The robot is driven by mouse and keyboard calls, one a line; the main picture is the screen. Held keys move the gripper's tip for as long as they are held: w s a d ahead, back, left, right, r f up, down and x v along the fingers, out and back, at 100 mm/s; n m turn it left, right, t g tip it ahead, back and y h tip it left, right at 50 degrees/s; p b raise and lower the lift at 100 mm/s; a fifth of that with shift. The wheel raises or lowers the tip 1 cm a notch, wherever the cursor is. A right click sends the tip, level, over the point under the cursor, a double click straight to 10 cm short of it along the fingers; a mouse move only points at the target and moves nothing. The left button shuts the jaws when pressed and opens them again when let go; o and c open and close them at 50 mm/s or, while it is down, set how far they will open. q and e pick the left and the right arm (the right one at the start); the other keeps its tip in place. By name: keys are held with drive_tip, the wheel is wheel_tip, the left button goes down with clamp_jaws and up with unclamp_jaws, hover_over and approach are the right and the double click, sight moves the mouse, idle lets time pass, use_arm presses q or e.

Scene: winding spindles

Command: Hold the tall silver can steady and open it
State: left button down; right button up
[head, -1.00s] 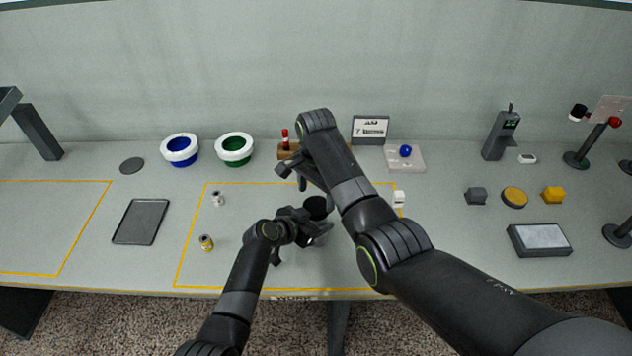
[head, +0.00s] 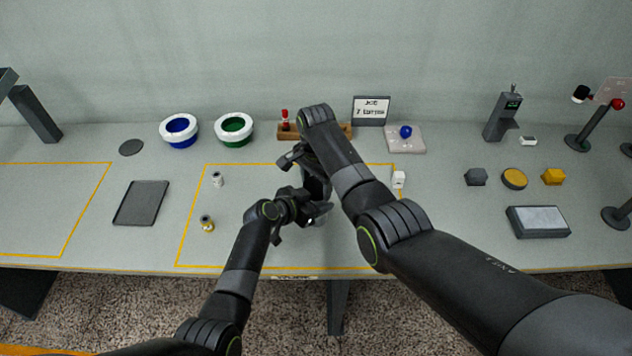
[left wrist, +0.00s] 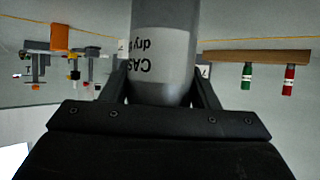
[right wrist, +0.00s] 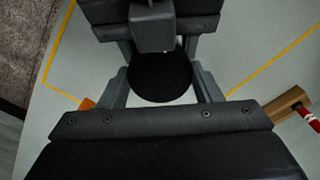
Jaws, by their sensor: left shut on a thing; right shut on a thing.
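The tall silver can (left wrist: 165,52) stands upright in the left wrist view, its pale label lettered upside down. My left gripper (left wrist: 160,88) is shut around its body; in the head view that gripper (head: 306,208) is at the middle of the table. The can's round black lid (right wrist: 160,78) lies between the fingers of my right gripper (right wrist: 163,84), which is shut on it from above. In the head view the right gripper (head: 306,166) and arm hide most of the can and lid. I cannot see a gap between lid and can.
Two small cans, one white (head: 217,179) and one yellowish (head: 207,224), stand left of my grippers. A small white block (head: 399,179) is to the right. Behind are a wooden rack (head: 345,130), a sign (head: 371,110), and blue (head: 180,130) and green (head: 235,128) bowls.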

drive_tip(key=n, duration=0.6)
drive_tip(key=shift+n, duration=0.4)
drive_tip(key=o, duration=1.1)
drive_tip(key=shift+r, duration=2.25)
drive_tip(key=shift+c, duration=0.5)
drive_tip(key=r+m, duration=0.1)
drive_tip(key=m, duration=0.2)
drive_tip(key=shift+r, duration=0.35)
drive_tip(key=r+m, duration=0.1)
drive_tip(key=m, duration=0.2)
drive_tip(key=shift+r+m, duration=0.3)
drive_tip(key=shift+r, duration=0.05)
drive_tip(key=shift+f, duration=3.95)
